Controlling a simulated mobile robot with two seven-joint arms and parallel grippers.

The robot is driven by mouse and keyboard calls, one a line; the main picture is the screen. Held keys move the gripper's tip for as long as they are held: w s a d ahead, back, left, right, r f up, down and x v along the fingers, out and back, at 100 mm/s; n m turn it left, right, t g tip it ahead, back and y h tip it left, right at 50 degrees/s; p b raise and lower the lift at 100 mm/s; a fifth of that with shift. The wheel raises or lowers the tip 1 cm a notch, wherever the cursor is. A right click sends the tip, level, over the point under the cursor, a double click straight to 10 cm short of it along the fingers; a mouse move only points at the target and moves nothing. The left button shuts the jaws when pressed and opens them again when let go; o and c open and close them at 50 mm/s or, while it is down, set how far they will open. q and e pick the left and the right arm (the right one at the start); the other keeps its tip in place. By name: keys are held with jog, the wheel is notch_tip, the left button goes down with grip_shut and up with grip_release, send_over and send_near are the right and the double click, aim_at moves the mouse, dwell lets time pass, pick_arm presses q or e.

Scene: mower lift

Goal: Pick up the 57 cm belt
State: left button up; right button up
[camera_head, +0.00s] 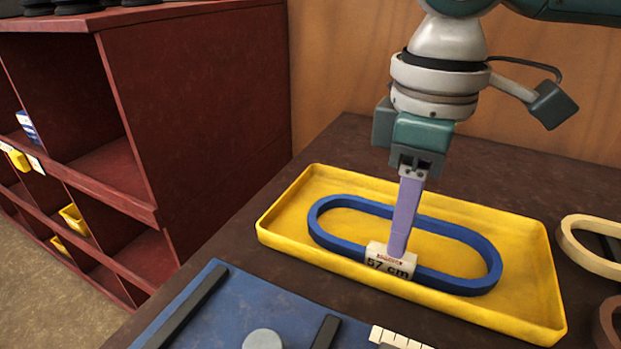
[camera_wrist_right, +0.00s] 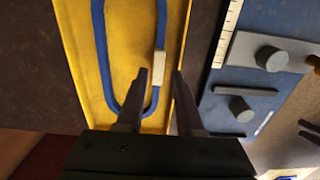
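The blue 57 cm belt (camera_head: 465,238) lies as a long oval loop in the yellow tray (camera_head: 285,212). Its white "57 cm" label (camera_head: 392,266) is on the near side. My right gripper (camera_head: 399,246) points down over the label, its purple fingers partly covering the label's top. In the right wrist view my right gripper (camera_wrist_right: 160,76) is open, with one finger each side of the line of the belt's labelled strand (camera_wrist_right: 160,30). I cannot tell whether the fingers reach down around the belt or touch it.
A dark red shelf (camera_head: 200,110) stands at the left. A blue board (camera_head: 245,300) with grey pegs and bars lies in front of the tray. A beige loop (camera_head: 585,255) lies right of the tray. A wooden wall (camera_head: 340,60) rises behind.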

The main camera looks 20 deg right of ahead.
aim_at(375, 256)
jog(key=f, duration=0.2)
jog(key=f+b, duration=0.1)
jog(key=f, duration=0.1)
jog(key=shift+w+f, duration=0.2)
jog(key=shift+f, duration=0.15)
jog(key=shift+c, duration=0.2)
grip_shut()
